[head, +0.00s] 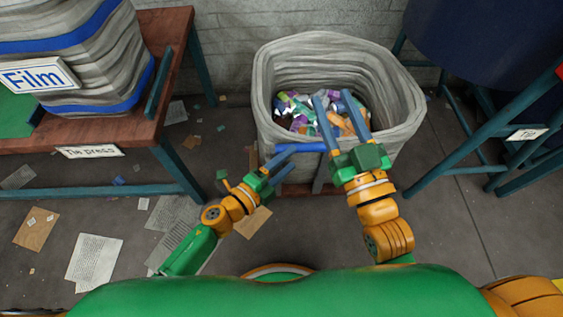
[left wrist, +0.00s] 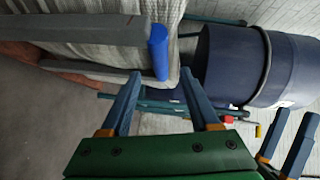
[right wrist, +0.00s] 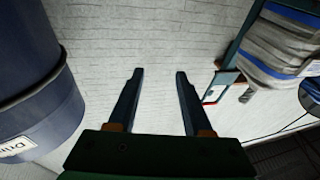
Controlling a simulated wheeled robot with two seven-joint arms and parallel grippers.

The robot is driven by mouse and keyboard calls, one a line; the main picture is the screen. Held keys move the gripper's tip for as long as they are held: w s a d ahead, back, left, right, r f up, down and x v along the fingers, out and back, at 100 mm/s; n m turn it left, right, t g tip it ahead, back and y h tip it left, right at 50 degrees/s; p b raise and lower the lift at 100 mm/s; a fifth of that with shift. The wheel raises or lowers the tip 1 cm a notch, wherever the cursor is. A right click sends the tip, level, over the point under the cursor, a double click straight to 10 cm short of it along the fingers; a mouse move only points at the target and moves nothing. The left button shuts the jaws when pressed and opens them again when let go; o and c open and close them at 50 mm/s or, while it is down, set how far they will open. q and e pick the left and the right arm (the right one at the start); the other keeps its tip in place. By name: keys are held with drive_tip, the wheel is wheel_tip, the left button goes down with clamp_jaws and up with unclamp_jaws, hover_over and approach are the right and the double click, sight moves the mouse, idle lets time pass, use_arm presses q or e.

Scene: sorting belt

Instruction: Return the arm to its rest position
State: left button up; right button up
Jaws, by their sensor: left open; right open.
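My left gripper (head: 284,164) is open in front of the grey sack-like bin (head: 268,95). In the left wrist view, its fingers (left wrist: 161,73) are apart with nothing held between them. A blue roll (left wrist: 158,52) on the bin's front appears just beyond the tips; whether they touch it is unclear. My right gripper (head: 334,95) is higher, its fingers reaching across the bin's opening in the head view. The right wrist view shows its fingers (right wrist: 160,73) open and empty, facing a pale brick wall.
The bin holds colourful scraps (head: 297,113). A wooden table (head: 175,60) with a strapped bale (head: 100,45) stands at left. A dark blue drum (head: 490,35) on a teal stand (head: 455,160) is at right. Papers (head: 95,258) litter the floor; the right floor is mostly clear.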

use_arm(q)
drive_tip(key=shift+v, duration=1.05)
use_arm(e)
drive_tip(key=shift+w+d+f+g+h, duration=0.1)
drive_tip(key=shift+f+g+h, duration=0.15)
drive_tip(key=shift+f+g, duration=0.5)
drive_tip(key=shift+w+d+f+g+h, duration=0.1)
drive_tip(key=shift+f+g+h, duration=0.15)
drive_tip(key=shift+f, duration=0.9)
